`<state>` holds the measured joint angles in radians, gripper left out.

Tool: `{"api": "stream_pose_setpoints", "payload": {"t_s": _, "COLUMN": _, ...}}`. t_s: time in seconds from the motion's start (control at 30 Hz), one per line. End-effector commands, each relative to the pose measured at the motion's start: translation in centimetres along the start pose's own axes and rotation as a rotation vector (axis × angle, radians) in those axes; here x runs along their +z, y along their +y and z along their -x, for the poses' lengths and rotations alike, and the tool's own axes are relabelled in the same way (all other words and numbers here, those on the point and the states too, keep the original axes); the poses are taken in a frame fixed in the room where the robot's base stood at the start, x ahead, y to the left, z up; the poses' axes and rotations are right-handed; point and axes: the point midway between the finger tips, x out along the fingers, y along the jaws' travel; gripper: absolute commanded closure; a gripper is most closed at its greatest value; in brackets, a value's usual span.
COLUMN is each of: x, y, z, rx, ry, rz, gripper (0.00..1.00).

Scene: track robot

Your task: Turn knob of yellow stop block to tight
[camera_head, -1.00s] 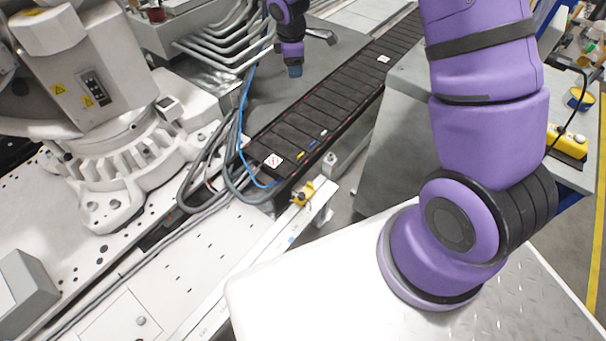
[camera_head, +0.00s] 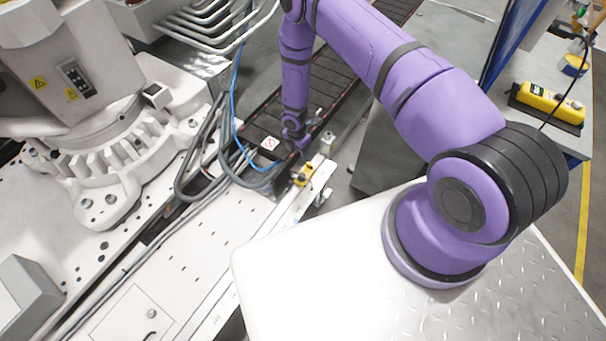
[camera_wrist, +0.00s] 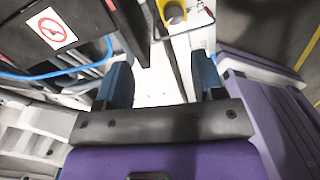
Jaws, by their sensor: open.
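The yellow stop block (camera_head: 303,175) sits on the pale rail beside the front end of the dark conveyor track. Its knob looks small and dark in the head view, and its setting cannot be read. In the wrist view the yellow block (camera_wrist: 174,19) is at the top edge, partly cut off, with a dark part on it. My gripper (camera_wrist: 162,78) is open and empty, its two blue fingers apart with the block beyond them. In the head view my gripper (camera_head: 299,150) hangs just behind the block, and its fingers are hard to make out.
Grey cables (camera_head: 222,160) and a blue cable (camera_head: 236,110) run close to the left of my gripper. The conveyor track (camera_head: 335,85) lies behind it. A white robot base (camera_head: 130,150) stands at left. A yellow control box (camera_head: 550,103) lies at far right.

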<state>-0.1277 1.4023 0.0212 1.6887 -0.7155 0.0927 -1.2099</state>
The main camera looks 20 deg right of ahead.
Motion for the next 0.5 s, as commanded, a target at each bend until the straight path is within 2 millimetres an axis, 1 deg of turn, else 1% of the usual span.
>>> {"api": "stream_pose_setpoints", "payload": {"t_s": 0.03, "x": -0.6, "y": -0.7, "z": -1.5, "rx": -0.008, "ry": 0.01, "rz": 0.024, "gripper": 0.37}}
{"api": "stream_pose_setpoints", "payload": {"t_s": 0.1, "x": -1.0, "y": -1.2, "z": -2.8, "rx": -0.012, "ry": 0.018, "rz": 0.051, "gripper": 0.37}}
{"api": "stream_pose_setpoints", "payload": {"t_s": 0.2, "x": -1.5, "y": -1.7, "z": -3.9, "rx": -0.015, "ry": 0.026, "rz": 0.073, "gripper": 0.37}}
{"api": "stream_pose_setpoints", "payload": {"t_s": 0.37, "x": -1.6, "y": -1.9, "z": -4.9, "rx": -0.015, "ry": 0.028, "rz": 0.081, "gripper": 0.37}}
{"api": "stream_pose_setpoints", "payload": {"t_s": 0.5, "x": -1.6, "y": -1.9, "z": -6.7, "rx": -0.016, "ry": 0.028, "rz": 0.08, "gripper": 0.37}}
